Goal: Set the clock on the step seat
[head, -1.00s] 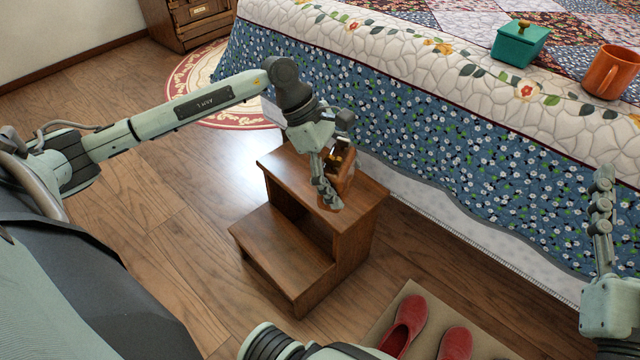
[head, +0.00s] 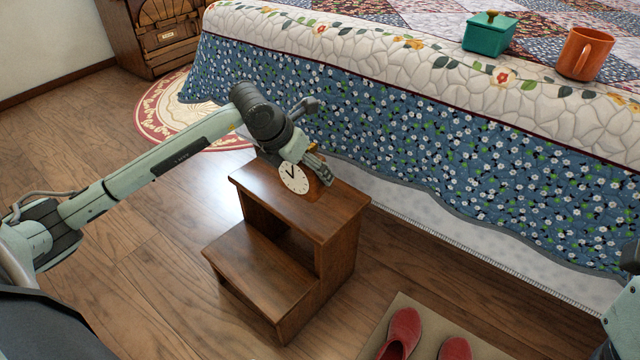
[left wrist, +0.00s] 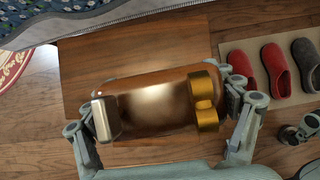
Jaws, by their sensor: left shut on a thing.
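The clock (head: 294,178) has a round white face with dark hands and a brown wooden body. It is upright at the top of the wooden step seat (head: 335,207) in the head view; I cannot tell whether it touches the top or hangs just above. My left gripper (head: 312,172) is shut on the clock. In the left wrist view the clock's body (left wrist: 155,108) lies between the fingers, with brass parts at its right end, above the step seat (left wrist: 135,55). My right gripper (head: 629,262) shows only in part at the right edge.
A quilted bed (head: 420,150) stands right behind the step seat. On it are a teal box (head: 489,36) and an orange mug (head: 583,54). Red slippers (head: 402,333) lie on a mat in front. The floor to the left is clear.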

